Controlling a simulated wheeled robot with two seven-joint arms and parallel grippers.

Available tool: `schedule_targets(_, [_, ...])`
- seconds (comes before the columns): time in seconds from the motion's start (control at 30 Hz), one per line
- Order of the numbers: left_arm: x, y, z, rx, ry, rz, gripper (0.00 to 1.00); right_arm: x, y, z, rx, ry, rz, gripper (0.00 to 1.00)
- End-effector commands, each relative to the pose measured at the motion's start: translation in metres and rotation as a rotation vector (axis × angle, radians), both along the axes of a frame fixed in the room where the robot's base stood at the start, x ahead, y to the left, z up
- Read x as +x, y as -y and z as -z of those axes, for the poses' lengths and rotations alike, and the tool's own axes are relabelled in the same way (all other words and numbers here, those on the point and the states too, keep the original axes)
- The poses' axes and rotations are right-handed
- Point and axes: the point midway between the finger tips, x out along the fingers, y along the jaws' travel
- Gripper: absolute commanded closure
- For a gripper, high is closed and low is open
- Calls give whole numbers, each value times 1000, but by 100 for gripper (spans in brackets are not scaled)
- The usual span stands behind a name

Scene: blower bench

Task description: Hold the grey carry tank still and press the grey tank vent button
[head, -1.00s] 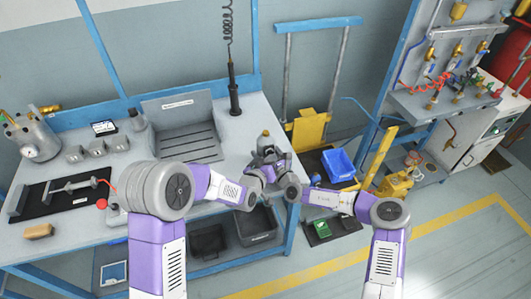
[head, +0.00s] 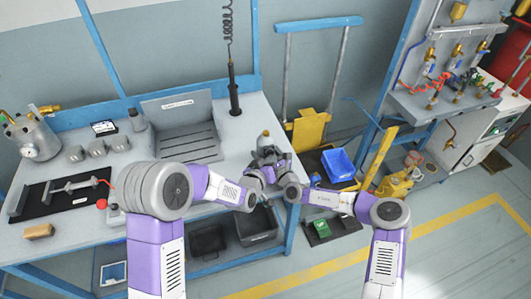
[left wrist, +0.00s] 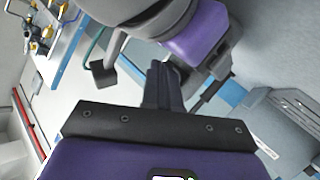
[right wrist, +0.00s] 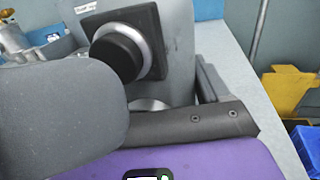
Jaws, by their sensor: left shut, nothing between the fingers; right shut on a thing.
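The grey carry tank (head: 265,142), with a yellowish cap, stands at the bench's right front corner in the head view, its lower part hidden by my grippers. In the right wrist view a grey body (right wrist: 180,35), apparently this tank, carries a dark round button (right wrist: 118,54) with a silver ring on a black square plate. My right gripper (right wrist: 208,85) is shut at the tank; the grip itself is mostly hidden. My left gripper (head: 258,168) is shut and empty, close beside the right one. Its dark fingers (left wrist: 163,85) show together in the left wrist view. Contact with the button cannot be told.
A grey gauge tank (head: 38,138) and a black mat (head: 60,198) lie on the left of the bench (head: 85,232). A slotted grey tray (head: 185,145) stands behind. A yellow cart (head: 308,128) and blue bin (head: 338,164) are right of the bench.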

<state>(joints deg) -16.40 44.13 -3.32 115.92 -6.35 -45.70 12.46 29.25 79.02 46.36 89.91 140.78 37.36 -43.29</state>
Motion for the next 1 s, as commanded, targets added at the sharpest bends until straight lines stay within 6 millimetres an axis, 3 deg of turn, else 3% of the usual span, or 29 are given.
schedule_targets(0.6, [-53,18,0,-1,-2,4,100,0,0,0,0,0,-1,79])
schedule_targets(1.0, [-57,19,0,0,-1,1,100,0,0,0,0,0,-1,79])
